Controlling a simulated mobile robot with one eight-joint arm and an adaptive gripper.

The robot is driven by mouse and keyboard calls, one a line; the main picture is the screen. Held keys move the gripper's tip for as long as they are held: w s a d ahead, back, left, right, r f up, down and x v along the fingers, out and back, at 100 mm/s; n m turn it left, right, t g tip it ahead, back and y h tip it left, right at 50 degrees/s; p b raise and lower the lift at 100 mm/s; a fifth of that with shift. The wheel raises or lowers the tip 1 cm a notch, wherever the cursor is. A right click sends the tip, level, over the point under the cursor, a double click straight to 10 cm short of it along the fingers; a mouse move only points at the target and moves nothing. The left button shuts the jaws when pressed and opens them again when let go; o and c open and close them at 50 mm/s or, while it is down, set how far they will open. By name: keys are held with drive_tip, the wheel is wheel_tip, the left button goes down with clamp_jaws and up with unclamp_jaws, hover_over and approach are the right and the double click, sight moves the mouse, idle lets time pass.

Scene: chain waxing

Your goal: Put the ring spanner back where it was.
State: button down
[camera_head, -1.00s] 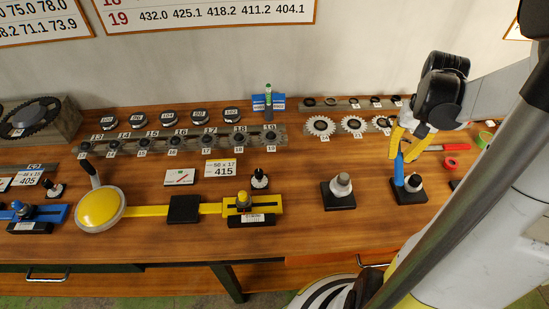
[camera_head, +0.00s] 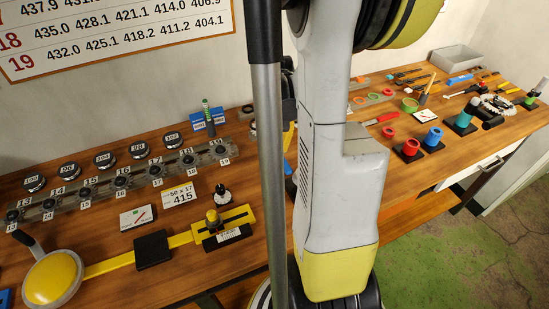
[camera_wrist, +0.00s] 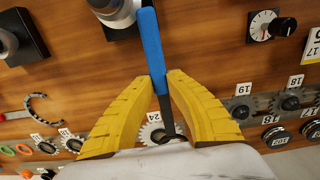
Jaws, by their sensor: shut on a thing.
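The ring spanner has a blue handle (camera_wrist: 150,45) and a dark shaft. In the wrist view my gripper (camera_wrist: 163,80) has its yellow fingers closed on it from both sides, near where the handle meets the shaft. The handle points up in the picture, away from my palm. The shaft runs down towards a dark end by the palm, partly cut off from view. In the head view my arm covers most of the gripper and spanner. Only a bit of yellow and a bit of blue show beside the arm.
A silver post (camera_wrist: 115,8) on a black base is beside the handle's end. A toothed gear (camera_wrist: 152,130) lies below the shaft. The numbered sprocket rack (camera_head: 122,180) is at left. Red and blue rings (camera_head: 432,137) and many tools crowd the bench's right side.

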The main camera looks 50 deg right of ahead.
sight(276, 149)
wheel_tip(276, 149, down, 3)
drive_tip(key=shift+f+b, duration=0.15)
drive_tip(key=shift+b, duration=0.3)
drive_tip(key=c, duration=1.5)
unclamp_jaws()
drive_tip(key=shift+o, duration=0.2)
wheel_tip(276, 149, up, 12)
drive_tip(key=p, duration=0.3)
drive_tip(key=shift+a+p, duration=0.1)
drive_tip(key=shift+p, duration=0.3)
